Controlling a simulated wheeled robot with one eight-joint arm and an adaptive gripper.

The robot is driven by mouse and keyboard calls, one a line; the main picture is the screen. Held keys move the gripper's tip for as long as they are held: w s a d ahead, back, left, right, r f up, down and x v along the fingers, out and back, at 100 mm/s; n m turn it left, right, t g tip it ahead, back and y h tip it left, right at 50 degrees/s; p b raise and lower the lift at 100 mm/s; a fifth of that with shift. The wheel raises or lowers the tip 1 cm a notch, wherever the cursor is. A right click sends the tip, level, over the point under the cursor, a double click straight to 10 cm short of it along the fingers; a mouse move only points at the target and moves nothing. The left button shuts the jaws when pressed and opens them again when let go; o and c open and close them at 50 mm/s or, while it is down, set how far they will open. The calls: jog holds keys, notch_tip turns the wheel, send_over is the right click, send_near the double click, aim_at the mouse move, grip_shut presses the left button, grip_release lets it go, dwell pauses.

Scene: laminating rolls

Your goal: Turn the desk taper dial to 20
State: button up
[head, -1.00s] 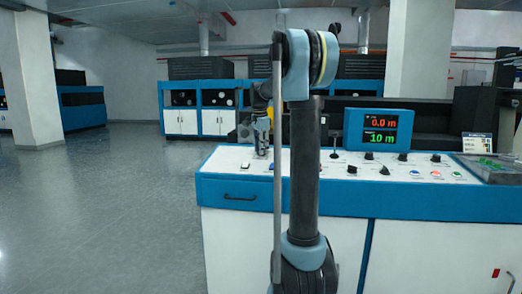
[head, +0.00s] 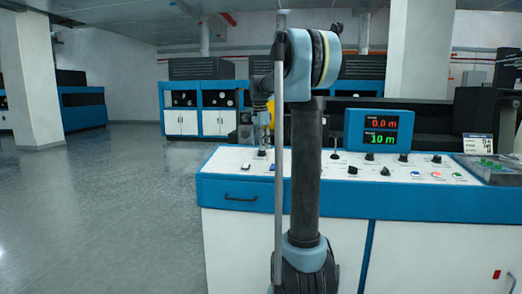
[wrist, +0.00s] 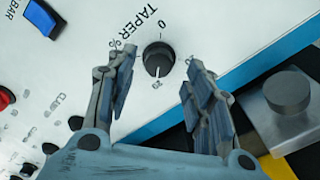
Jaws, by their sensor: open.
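The taper dial (wrist: 159,58) is a round black knob on the white panel, beside the printed word TAPER, with a 0 on one side and a 20 on the other. A short pale mark shows on it, on the side towards the 20. My gripper (wrist: 158,64) is open above the panel, with one finger on each side of the dial in the wrist view. I see a gap at both fingers, and cannot tell their height over the panel.
A blue switch (wrist: 42,17) and a red button (wrist: 4,98) lie on the panel. A grey block with a round knob (wrist: 288,93) stands past the blue panel edge. The display (head: 380,130) reads 0.0 m and 10 m. Several black knobs line the desk.

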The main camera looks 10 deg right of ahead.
notch_tip(320, 180, up, 9)
jog(key=s, duration=0.1)
jog(key=shift+s+a, duration=0.25)
jog(key=shift+a, duration=0.1)
jog(key=s+r+n+t, duration=0.2)
jog(key=s+r+n, duration=0.15)
jog(key=n, duration=1.05)
send_near(262, 152)
jog(key=shift+t, duration=0.3)
jog(key=x, duration=0.2)
jog(key=w+x, duration=0.1)
jog(key=x, duration=0.5)
jog(key=shift+w+d, duration=0.15)
jog(key=shift+w, duration=0.1)
jog(key=c, duration=1.1)
